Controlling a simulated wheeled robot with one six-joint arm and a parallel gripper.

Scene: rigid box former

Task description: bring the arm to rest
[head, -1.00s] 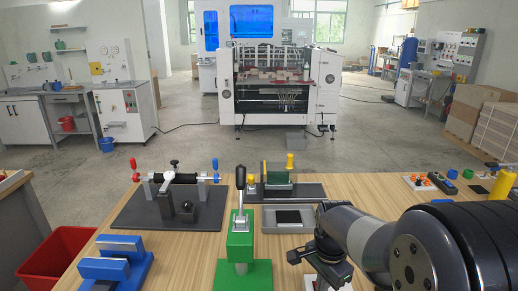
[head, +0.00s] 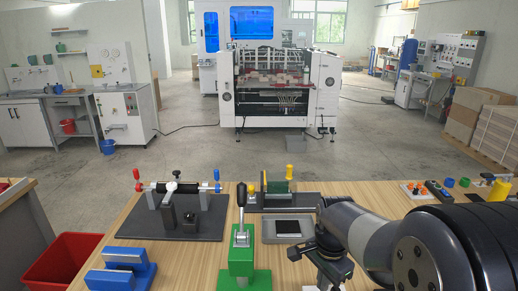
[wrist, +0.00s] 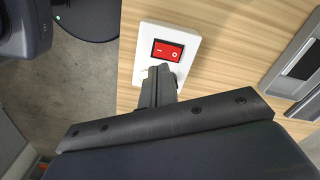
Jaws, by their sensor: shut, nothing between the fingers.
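My arm comes in from the right of the head view. My gripper (head: 325,265) points down over the front right part of the wooden table (head: 190,265). In the wrist view my gripper (wrist: 162,75) is shut with nothing in it. Its fingertips are at the lower edge of a red rocker switch (wrist: 168,50) set in a white plate (wrist: 150,35). I cannot tell whether they touch it. In the head view the gripper mostly hides this plate.
A green lever clamp (head: 240,260) stands left of my gripper. Behind are a grey pad (head: 287,238), a clamp with a yellow knob (head: 289,172) and a dark plate fixture (head: 150,225). Blue blocks (head: 125,280) lie front left. A red bin (head: 65,262) stands beside the table.

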